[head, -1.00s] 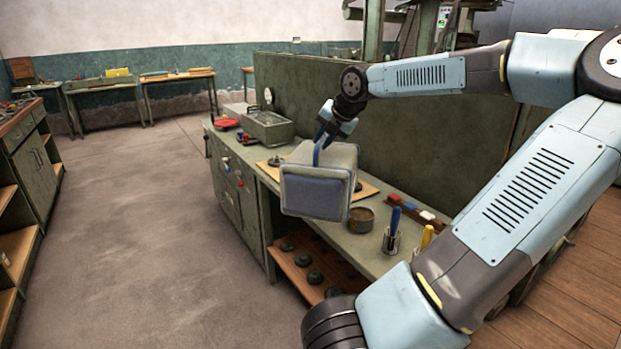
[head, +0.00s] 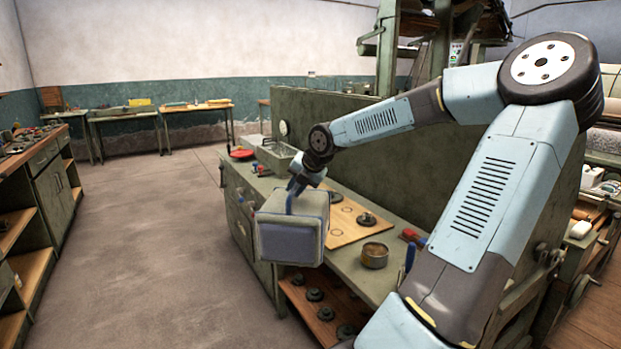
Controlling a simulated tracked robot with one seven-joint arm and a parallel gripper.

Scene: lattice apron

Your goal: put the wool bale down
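The wool bale (head: 288,243) is a grey-blue padded block with a paler top and a blue strap. It hangs from my gripper (head: 294,192) in front of the near side of the green workbench, partly covering the bench edge and drawers. My gripper is at the blue strap on top of the bale and looks shut on it, though the fingertips are small and partly hidden. The underside of the bale is hidden, and I see no surface touching it.
The green workbench (head: 381,280) holds a wooden board (head: 345,236) with dark round pieces, a brass tin (head: 374,255), a metal box (head: 277,156) and a red dish (head: 241,153). A cabinet (head: 55,185) stands at left. The floor (head: 150,260) between is clear.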

